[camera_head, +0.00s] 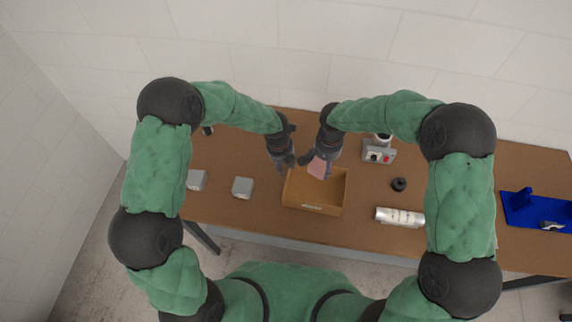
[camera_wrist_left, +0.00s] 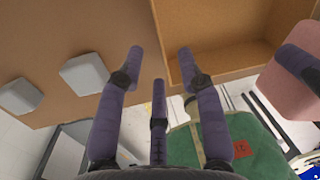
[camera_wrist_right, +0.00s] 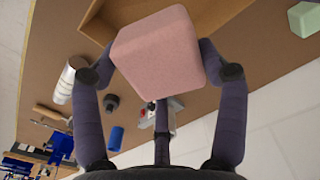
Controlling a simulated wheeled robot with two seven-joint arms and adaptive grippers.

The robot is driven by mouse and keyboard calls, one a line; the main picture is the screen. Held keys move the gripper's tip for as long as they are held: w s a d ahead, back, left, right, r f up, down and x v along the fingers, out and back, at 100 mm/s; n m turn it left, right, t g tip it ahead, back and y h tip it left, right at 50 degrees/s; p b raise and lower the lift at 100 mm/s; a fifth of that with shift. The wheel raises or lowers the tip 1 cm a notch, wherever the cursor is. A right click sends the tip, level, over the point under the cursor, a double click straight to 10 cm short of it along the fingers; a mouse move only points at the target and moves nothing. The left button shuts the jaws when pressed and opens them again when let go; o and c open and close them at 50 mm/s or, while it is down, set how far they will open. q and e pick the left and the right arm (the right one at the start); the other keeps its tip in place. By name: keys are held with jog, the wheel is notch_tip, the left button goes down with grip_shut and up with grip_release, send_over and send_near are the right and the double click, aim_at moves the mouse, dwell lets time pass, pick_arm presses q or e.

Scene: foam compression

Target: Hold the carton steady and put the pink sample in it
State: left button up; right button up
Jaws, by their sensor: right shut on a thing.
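The open brown carton (camera_head: 313,208) stands on the table near the middle. The pink sample (camera_head: 317,169) is a soft-looking block, held over the carton's opening. My right gripper (camera_wrist_right: 153,62) is shut on it, one finger on each side. The sample also shows at the right of the left wrist view (camera_wrist_left: 285,95), above the carton. My left gripper (camera_head: 283,166) is open at the carton's left side. In the left wrist view its fingers (camera_wrist_left: 160,56) lie on either side of the carton's left wall in the picture; I cannot tell whether they touch it.
Two grey blocks (camera_head: 243,187) (camera_head: 196,180) lie left of the carton. To its right are a silver can (camera_head: 399,217), a black round part (camera_head: 398,184), a grey box with a red button (camera_head: 378,155) and a blue fixture (camera_head: 535,210). A green block (camera_wrist_right: 305,18) shows in the right wrist view.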

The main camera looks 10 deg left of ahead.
aim_at(302, 190)
pick_arm(q)
jog(key=f+m, duration=0.1)
jog(key=f, duration=0.3)
jog(key=f+m, duration=0.1)
jog(key=f, duration=0.3)
jog(key=f+m+y, duration=0.1)
jog(key=f, duration=0.2)
jog(key=shift+s+d+f+g, duration=0.15)
jog(key=shift+d+f+g, duration=0.15)
jog(key=shift+f, duration=0.1)
grip_shut()
